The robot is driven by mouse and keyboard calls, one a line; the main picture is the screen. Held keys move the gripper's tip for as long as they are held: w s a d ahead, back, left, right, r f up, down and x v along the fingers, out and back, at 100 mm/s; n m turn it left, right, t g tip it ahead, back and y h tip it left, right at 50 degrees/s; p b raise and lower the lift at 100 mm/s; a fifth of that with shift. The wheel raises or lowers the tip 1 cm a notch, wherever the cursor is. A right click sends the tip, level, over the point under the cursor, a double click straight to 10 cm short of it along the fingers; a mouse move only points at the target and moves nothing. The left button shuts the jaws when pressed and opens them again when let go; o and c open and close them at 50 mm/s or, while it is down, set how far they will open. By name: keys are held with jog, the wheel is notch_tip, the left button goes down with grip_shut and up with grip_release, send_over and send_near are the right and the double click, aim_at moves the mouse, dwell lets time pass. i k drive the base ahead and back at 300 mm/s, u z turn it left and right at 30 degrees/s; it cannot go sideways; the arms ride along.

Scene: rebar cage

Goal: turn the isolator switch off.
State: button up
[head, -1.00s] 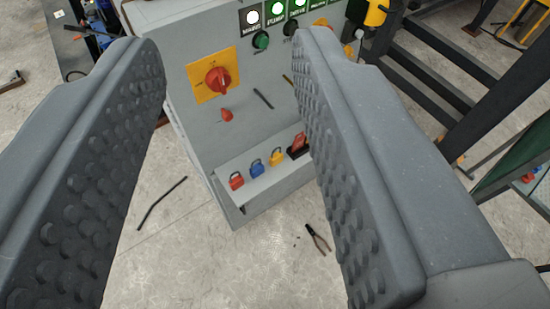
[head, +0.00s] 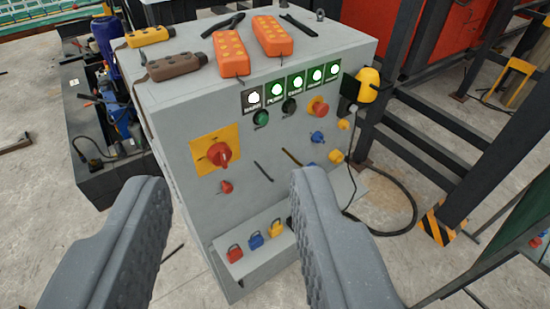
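The isolator switch (head: 219,155) is a red rotary knob on a yellow square plate (head: 201,143), on the left of the grey control cabinet's front face (head: 215,212). The knob's exact angle is hard to tell. A smaller red knob (head: 227,187) sits just below it. My gripper (head: 230,185) is open and empty, its two grey studded fingers wide apart at the bottom of the head view. The switch shows between and above the fingertips, clear of both. The right finger hides part of the cabinet's lower front.
Several lit indicators (head: 277,89) and other knobs line the panel. Padlocks (head: 255,240) sit on a low ledge. Orange pendants (head: 272,36) lie on the cabinet top. A yellow device (head: 367,85) hangs at its right side, near black steel steps (head: 415,120).

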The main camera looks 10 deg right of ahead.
aim_at(219, 154)
jog(key=u, duration=1.05)
jog(key=k, duration=1.2)
jog(key=z, duration=0.65)
jog(key=i, duration=1)
